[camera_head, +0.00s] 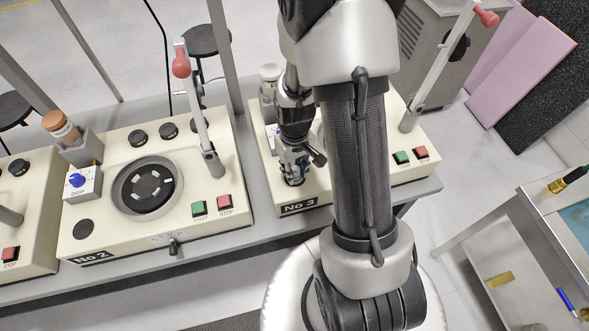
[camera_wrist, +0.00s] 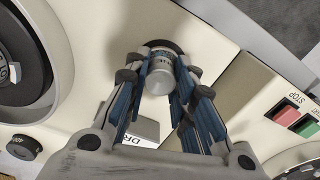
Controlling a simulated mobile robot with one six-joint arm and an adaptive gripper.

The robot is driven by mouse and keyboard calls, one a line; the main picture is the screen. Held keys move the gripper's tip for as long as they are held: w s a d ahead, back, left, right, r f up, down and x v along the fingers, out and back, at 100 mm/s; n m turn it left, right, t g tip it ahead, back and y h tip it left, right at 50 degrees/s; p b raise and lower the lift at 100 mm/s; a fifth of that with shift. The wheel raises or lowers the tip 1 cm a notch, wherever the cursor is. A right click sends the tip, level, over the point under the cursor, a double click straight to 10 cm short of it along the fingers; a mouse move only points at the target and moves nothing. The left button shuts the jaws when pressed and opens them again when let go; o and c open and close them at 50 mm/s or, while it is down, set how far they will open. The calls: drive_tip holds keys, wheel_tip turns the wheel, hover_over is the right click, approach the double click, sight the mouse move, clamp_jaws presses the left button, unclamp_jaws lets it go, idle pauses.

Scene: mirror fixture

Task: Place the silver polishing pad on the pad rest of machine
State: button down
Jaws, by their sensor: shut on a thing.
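The silver polishing pad (camera_wrist: 160,76) is a small ribbed metal cylinder between my gripper's blue-lined fingers in the wrist view. My gripper (camera_wrist: 160,85) is shut on it; in the head view my gripper (camera_head: 293,170) points down over the front left of the cream machine labelled No 3 (camera_head: 325,184). A dark round spot (camera_wrist: 174,46) on the machine top, which looks like the pad rest, shows partly behind the pad. The pad covers much of it. I cannot tell whether the pad touches it or hangs just above.
Machine No 2 (camera_head: 120,222) stands to the left, with a red-knobbed lever (camera_head: 190,95). Machine No 3 has another lever (camera_head: 440,68) and green and red buttons (camera_wrist: 287,113). A bottle (camera_head: 270,73) stands behind my gripper. A metal cart (camera_head: 515,230) is at right.

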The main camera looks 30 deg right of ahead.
drive_tip(key=shift+r, duration=0.1)
drive_tip(key=c, duration=1.3)
unclamp_jaws()
drive_tip(key=shift+c, duration=0.2)
wheel_tip(320, 180, up, 12)
drive_tip(key=p, duration=0.3)
wheel_tip(320, 180, up, 12)
drive_tip(key=f+t, duration=0.1)
drive_tip(key=t, duration=0.1)
hover_over(295, 171)
drive_tip(key=s+a, duration=0.3)
drive_tip(key=a, duration=0.2)
drive_tip(key=s+a+r+t, duration=0.2)
drive_tip(key=s+a+r, duration=0.3)
drive_tip(key=s+r, duration=0.3)
drive_tip(key=s, duration=0.2)
drive_tip(key=shift+s+a+r+t, duration=0.3)
drive_tip(key=shift+s+a, duration=0.1)
